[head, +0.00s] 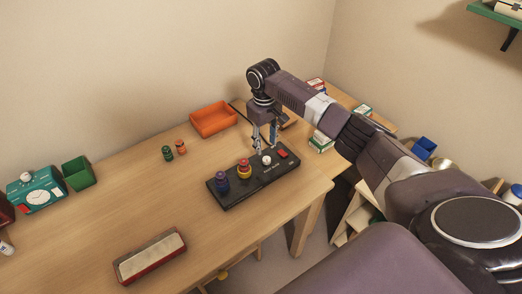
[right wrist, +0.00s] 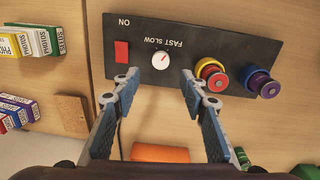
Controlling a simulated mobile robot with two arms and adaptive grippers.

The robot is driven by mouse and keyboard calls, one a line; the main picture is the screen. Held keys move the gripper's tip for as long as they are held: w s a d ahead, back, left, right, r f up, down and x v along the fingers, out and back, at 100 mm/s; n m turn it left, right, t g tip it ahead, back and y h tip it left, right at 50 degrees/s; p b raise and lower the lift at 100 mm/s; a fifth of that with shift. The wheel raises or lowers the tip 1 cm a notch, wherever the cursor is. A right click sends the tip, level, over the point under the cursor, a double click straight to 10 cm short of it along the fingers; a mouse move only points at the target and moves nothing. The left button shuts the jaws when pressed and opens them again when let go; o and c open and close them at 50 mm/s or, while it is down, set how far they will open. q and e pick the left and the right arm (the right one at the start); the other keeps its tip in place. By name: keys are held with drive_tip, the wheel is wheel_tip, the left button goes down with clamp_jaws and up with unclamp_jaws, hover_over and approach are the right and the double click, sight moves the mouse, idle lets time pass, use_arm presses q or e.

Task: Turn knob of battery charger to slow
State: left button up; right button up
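The black battery charger (head: 262,178) lies near the front edge of the wooden desk. It has a red switch (right wrist: 121,52) marked ON, a white knob (right wrist: 161,61) beside FAST and SLOW lettering, and two round holders with a red-yellow battery (right wrist: 211,73) and a purple-blue battery (right wrist: 261,83). In the right wrist view the lettering is upside down, and a small red mark shows on the knob; its exact setting is hard to read. My right gripper (right wrist: 157,92) is open above the charger, its fingers either side of the knob, apparently not touching it. My left gripper is out of view.
An orange tray (head: 214,119) stands behind the charger, and small boxes (head: 321,142) stand to its right. The desk middle is clear.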

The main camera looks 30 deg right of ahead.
sight(267, 159)
drive_tip(key=f, duration=0.4)
drive_tip(key=s+f, duration=0.1)
drive_tip(key=f, duration=0.1)
drive_tip(key=shift+d, duration=0.1)
drive_tip(key=shift+w+f+p, duration=0.15)
drive_tip(key=shift+f+p, duration=0.15)
drive_tip(key=shift+f, duration=0.15)
clamp_jaws()
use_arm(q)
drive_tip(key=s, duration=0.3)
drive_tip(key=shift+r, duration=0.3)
